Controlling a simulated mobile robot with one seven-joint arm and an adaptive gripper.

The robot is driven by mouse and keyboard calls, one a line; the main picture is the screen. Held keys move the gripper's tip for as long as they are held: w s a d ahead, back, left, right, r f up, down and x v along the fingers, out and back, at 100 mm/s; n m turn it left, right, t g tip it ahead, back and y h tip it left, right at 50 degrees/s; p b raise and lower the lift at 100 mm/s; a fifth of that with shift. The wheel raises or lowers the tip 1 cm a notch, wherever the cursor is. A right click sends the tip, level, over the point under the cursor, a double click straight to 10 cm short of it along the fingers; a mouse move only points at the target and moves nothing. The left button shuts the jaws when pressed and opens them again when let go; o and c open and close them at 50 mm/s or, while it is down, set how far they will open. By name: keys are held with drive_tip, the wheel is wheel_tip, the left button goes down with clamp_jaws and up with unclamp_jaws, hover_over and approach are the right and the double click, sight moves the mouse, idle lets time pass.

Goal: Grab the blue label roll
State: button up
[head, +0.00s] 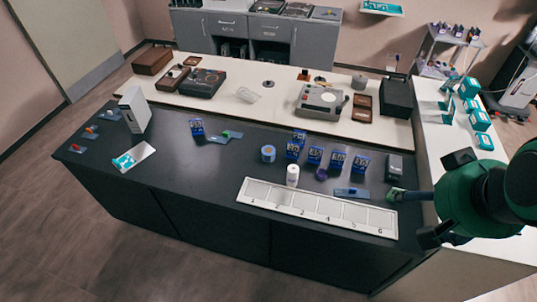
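The blue label roll (268,154) appears to be the short blue cylinder standing on the dark bench top (215,170), near the middle of the head view. A lighter patch shows on its top. It stands clear of its neighbours. My gripper (446,198) is at the right, over the right end of the bench. Its two black fingers are spread wide apart, with nothing seen held between them. It is well to the right of the blue roll and not touching it.
A white bottle (292,175) and a numbered white tray (263,194) are near the roll. Several blue boxes (315,156) and a small purple roll (321,174) stand to its right. A white upright box (135,109) is left. Bench space left of the roll is mostly clear.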

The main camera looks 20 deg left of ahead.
drive_tip(key=w+a+g+p, duration=0.1)
drive_tip(key=w+a, duration=0.5)
drive_tip(key=w, duration=0.6)
drive_tip(key=w+a+g+p, duration=0.1)
drive_tip(key=w+a, duration=0.4)
drive_tip(key=w, duration=0.6)
drive_tip(key=g+p, duration=0.2)
drive_tip(key=p, duration=0.1)
hover_over(269, 151)
drive_tip(key=s, duration=0.1)
wheel_tip(269, 151, down, 34)
drive_tip(key=shift+s+a+f, duration=0.1)
drive_tip(key=shift+s+f, duration=0.05)
drive_tip(key=shift+f, duration=0.05)
drive_tip(key=shift+w+f, duration=0.15)
drive_tip(key=shift+f, duration=1.25)
drive_tip(key=shift+w+f, duration=0.2)
drive_tip(key=shift+f, duration=1.25)
drive_tip(key=shift+w+f, duration=0.15)
drive_tip(key=shift+f, duration=1.25)
drive_tip(key=shift+f, duration=0.1)
